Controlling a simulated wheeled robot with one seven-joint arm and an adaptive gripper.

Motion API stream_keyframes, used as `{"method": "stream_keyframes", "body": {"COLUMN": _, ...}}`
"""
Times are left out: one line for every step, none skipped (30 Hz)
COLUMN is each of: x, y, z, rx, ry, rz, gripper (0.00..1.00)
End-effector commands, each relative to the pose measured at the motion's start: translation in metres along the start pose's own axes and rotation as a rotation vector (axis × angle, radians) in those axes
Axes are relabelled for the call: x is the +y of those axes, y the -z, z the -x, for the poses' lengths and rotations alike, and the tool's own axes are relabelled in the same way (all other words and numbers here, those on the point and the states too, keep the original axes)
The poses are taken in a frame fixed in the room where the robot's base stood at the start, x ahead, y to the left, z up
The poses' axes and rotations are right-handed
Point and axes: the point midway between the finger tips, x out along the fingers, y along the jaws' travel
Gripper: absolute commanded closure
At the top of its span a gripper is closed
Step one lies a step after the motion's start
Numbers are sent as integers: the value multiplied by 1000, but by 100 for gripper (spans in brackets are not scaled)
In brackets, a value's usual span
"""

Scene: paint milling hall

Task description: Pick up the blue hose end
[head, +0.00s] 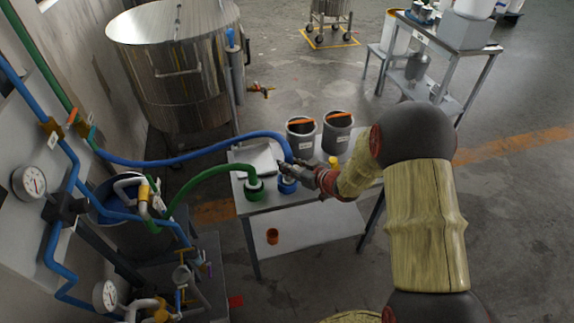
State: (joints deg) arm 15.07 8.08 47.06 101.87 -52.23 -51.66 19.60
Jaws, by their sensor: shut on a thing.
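The blue hose (205,152) runs from the wall pipework on the left and curves down to its end at the small table. My gripper (292,172) reaches in from the right and is shut on the blue hose end, just above a blue collar (287,185) on the table. The gripper partly hides the hose end, and I cannot tell whether the end is inside the collar or clear of it. The green hose (205,173) ends in a green collar (254,188) just left of the blue one.
Two grey cans (302,143) with orange bars stand behind my gripper on the small table (312,195). A yellow item (333,161) is near my wrist. A pale tray (258,157) lies at the table's left. A large steel vat (180,75) stands behind.

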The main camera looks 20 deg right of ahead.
Motion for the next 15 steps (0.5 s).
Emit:
{"method": "stream_keyframes", "body": {"x": -2, "y": 11, "z": 11, "rx": 5, "ry": -2, "rz": 2, "gripper": 100}}
{"method": "stream_keyframes", "body": {"x": -3, "y": 14, "z": 16, "rx": 5, "ry": -2, "rz": 2, "gripper": 100}}
{"method": "stream_keyframes", "body": {"x": -5, "y": 19, "z": 24, "rx": 6, "ry": -2, "rz": 2, "gripper": 100}}
{"method": "stream_keyframes", "body": {"x": -7, "y": 22, "z": 30, "rx": 6, "ry": -3, "rz": 1, "gripper": 100}}
{"method": "stream_keyframes", "body": {"x": -8, "y": 26, "z": 36, "rx": 6, "ry": -3, "rz": 1, "gripper": 100}}
{"method": "stream_keyframes", "body": {"x": -11, "y": 31, "z": 45, "rx": 6, "ry": -3, "rz": 1, "gripper": 100}}
{"method": "stream_keyframes", "body": {"x": -13, "y": 35, "z": 52, "rx": 6, "ry": -2, "rz": 1, "gripper": 100}}
{"method": "stream_keyframes", "body": {"x": -15, "y": 36, "z": 58, "rx": 4, "ry": -2, "rz": 0, "gripper": 100}}
{"method": "stream_keyframes", "body": {"x": -19, "y": 34, "z": 68, "rx": 3, "ry": -3, "rz": -1, "gripper": 100}}
{"method": "stream_keyframes", "body": {"x": -21, "y": 34, "z": 76, "rx": 3, "ry": -4, "rz": -1, "gripper": 100}}
{"method": "stream_keyframes", "body": {"x": -23, "y": 34, "z": 83, "rx": 3, "ry": -4, "rz": -1, "gripper": 100}}
{"method": "stream_keyframes", "body": {"x": -27, "y": 35, "z": 91, "rx": 4, "ry": -3, "rz": -1, "gripper": 100}}
{"method": "stream_keyframes", "body": {"x": -29, "y": 35, "z": 97, "rx": 4, "ry": -3, "rz": -1, "gripper": 100}}
{"method": "stream_keyframes", "body": {"x": -31, "y": 35, "z": 103, "rx": 4, "ry": -3, "rz": -1, "gripper": 100}}
{"method": "stream_keyframes", "body": {"x": -33, "y": 35, "z": 110, "rx": 4, "ry": -3, "rz": 0, "gripper": 100}}
